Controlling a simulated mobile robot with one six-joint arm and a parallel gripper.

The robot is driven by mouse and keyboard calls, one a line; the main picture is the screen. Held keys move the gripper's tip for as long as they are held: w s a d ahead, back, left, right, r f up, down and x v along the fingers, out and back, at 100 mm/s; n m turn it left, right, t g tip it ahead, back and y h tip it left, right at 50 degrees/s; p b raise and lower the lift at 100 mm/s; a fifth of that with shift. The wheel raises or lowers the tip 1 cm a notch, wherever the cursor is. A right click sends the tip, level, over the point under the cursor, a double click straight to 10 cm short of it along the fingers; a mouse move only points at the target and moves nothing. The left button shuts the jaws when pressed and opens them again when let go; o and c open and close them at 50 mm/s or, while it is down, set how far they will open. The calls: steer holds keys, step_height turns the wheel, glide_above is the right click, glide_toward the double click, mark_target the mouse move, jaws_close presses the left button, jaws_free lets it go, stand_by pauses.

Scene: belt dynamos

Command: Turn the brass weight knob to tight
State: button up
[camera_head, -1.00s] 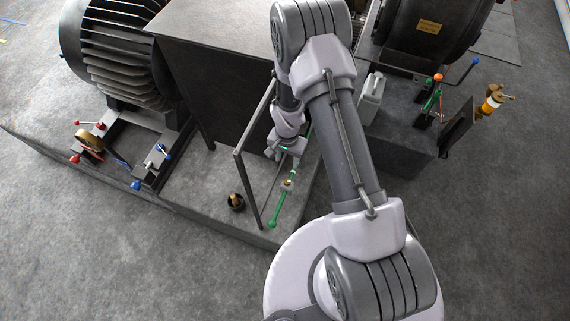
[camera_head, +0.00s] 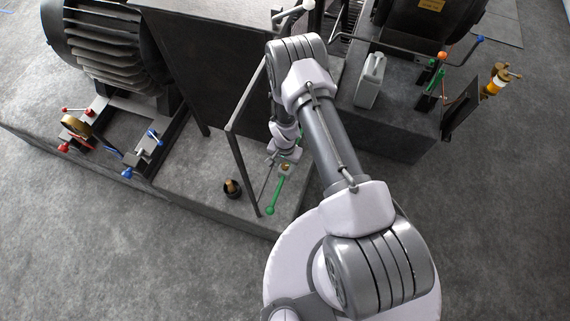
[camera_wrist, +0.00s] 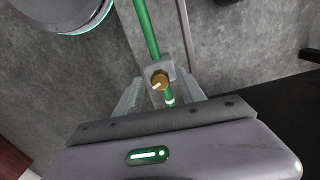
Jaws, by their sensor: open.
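The brass weight knob (camera_wrist: 160,80) sits on a small pale block on a green rod (camera_wrist: 147,28). A pale pointer mark shows on the knob's face. In the head view the brass knob (camera_head: 286,167) is small, on the green lever that ends in a green ball (camera_head: 270,210). My gripper (camera_wrist: 159,92) is open, its two fingers on either side of the rod near the knob. I cannot tell whether they touch the block or knob. In the head view my gripper (camera_head: 284,156) is just behind the knob, partly hidden by my arm.
A dark rail post (camera_head: 240,165) stands close left of the green lever. A grey jug (camera_head: 370,82) stands right of my arm. The floor in front is clear.

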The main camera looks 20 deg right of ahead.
mark_target(284, 165)
jaws_close()
steer(key=m+b, duration=0.1)
steer(key=m, duration=0.1)
steer(key=shift+w+f+m, duration=0.1)
steer(key=shift+f+m, duration=0.05)
steer(key=shift+m, duration=0.15)
steer(key=shift+m+b, duration=0.65)
steer(key=shift+m, duration=0.45)
steer(key=shift+r, duration=0.2)
jaws_free()
step_height(284, 165, up, 17)
steer(key=p, duration=0.6)
steer(key=shift+a+r, duration=0.15)
steer(key=shift+r, duration=0.05)
